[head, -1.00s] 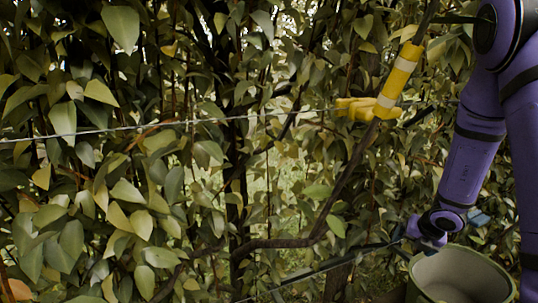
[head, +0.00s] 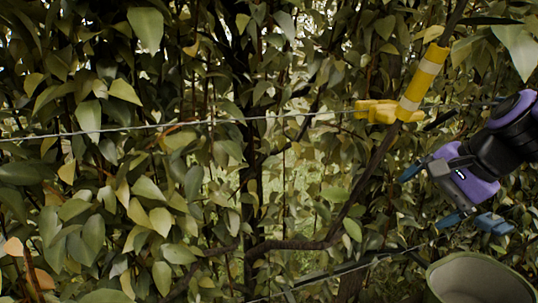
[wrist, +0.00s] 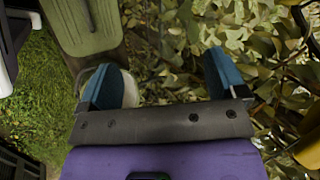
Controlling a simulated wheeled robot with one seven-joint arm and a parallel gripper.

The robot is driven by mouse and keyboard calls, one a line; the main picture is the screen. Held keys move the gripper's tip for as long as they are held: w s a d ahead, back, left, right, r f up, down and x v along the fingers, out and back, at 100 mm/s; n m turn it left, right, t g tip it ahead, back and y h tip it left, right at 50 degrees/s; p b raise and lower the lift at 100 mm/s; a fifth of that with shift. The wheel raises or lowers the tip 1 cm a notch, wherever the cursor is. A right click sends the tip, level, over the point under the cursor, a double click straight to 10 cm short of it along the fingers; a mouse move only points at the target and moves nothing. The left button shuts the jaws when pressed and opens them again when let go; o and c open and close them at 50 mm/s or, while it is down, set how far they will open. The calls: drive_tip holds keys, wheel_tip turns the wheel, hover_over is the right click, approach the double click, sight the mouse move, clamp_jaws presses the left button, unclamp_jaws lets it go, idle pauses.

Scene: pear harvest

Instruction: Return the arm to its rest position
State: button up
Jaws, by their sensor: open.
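My gripper (head: 428,197) is at the right of the head view, on my purple arm, in front of the foliage and above the green bucket (head: 478,276). Its blue fingers are spread apart. No pear is seen in the gripper.
A yellow clamp with a white-banded sleeve (head: 408,105) sits on a branch by a thin wire (head: 230,122). Dense leaves fill the left and middle. In the wrist view are a green container (wrist: 82,25) and grass (wrist: 45,110).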

drive_tip(key=s+d+r+n+h, duration=0.1)
drive_tip(key=s+n+h, duration=0.1)
drive_tip(key=s+n, duration=0.3)
drive_tip(key=s+d+r+n+h, duration=0.1)
drive_tip(key=s+r+n+h, duration=0.1)
drive_tip(key=s+n, duration=0.4)
drive_tip(key=shift+s+d+r, duration=0.3)
drive_tip(key=shift+s+d, duration=0.05)
drive_tip(key=shift+s, duration=0.1)
